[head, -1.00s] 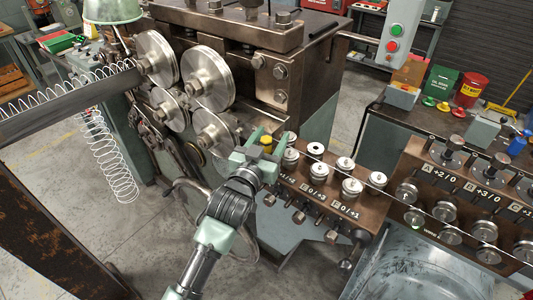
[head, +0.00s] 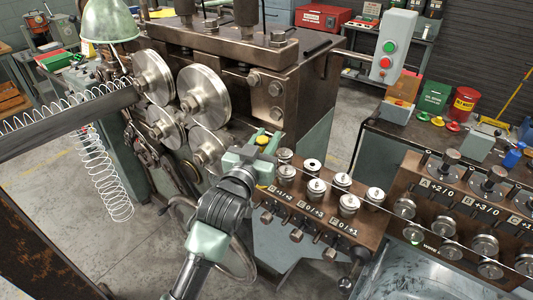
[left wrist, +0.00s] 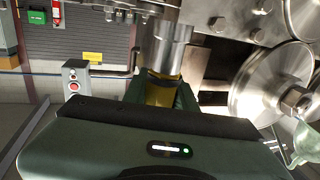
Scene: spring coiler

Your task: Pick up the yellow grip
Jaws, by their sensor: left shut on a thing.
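The yellow grip (head: 263,139) is a small yellow piece beside the large steel rollers, at the left end of the block of small rollers in the head view. My left gripper (head: 264,143) has its green fingers on either side of it and is shut on it. In the left wrist view the yellow grip (left wrist: 160,94) shows between the fingers, below a grey metal cylinder; its lower part is hidden by the gripper body. My right gripper is in neither view.
Large steel rollers (head: 202,98) stand just left of my gripper. A block with several small rollers (head: 346,204) is close on the right. A wire spring (head: 105,175) hangs at the left. A bench with a green box (head: 435,97) and red can (head: 464,103) stands at right.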

